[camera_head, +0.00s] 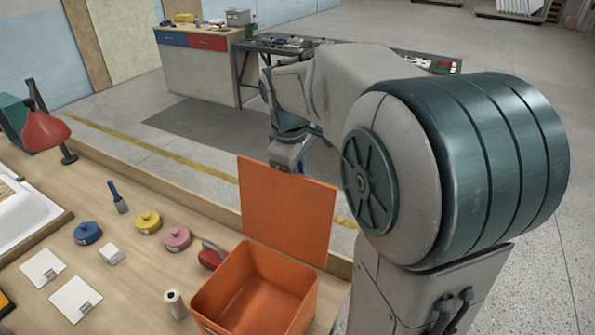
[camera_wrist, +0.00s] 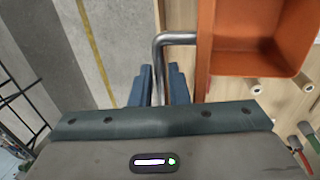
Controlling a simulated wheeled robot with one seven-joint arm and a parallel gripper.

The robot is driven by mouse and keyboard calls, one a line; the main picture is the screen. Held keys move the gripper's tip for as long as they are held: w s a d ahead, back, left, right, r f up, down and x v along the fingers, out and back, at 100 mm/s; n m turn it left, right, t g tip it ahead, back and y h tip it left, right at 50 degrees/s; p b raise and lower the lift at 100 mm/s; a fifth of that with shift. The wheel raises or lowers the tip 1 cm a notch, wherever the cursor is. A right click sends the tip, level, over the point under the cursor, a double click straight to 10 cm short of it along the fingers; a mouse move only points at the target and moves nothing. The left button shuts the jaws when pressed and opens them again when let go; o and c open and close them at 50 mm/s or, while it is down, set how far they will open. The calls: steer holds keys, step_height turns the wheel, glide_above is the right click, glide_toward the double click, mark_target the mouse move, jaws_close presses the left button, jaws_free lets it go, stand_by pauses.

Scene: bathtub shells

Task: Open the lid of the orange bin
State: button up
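The orange bin (camera_head: 228,293) stands on the wooden table at the bottom of the head view, its top open and its inside visible. Its orange lid (camera_head: 287,210) stands raised, roughly upright, at the bin's back edge. My gripper (camera_head: 288,165) is behind the lid's top edge, and its fingertips are hidden there. In the wrist view my gripper (camera_wrist: 160,85) has its blue fingers close around a bent metal handle (camera_wrist: 176,38) on the lid's outer side. The lid shows nearly edge-on there, beside the bin (camera_wrist: 262,62).
Left of the bin are a red item (camera_head: 211,255), a beige cylinder (camera_head: 175,304), and pink (camera_head: 177,238), yellow (camera_head: 147,222) and blue (camera_head: 87,232) round containers. Open floor lies beyond the table.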

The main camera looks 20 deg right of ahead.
steer(key=shift+o, duration=1.2)
steer(key=shift+d+r, duration=0.1)
step_height(320, 180, up, 14)
steer(key=s+a+b, duration=0.1)
steer(key=s+a, duration=0.1)
steer(key=shift+f, duration=0.25)
steer(key=s+a+f+m+t+y, duration=0.1)
steer(key=s+a+f+m+t, duration=0.1)
steer(key=s+f+m, duration=0.6)
steer(key=s+a+f, duration=0.1)
steer(key=s+f, duration=0.6)
steer(key=f, duration=0.4)
steer(key=shift+s+a+y+b, duration=0.25)
steer(key=shift+s+y+b, duration=0.05)
steer(key=shift+s+b, duration=0.1)
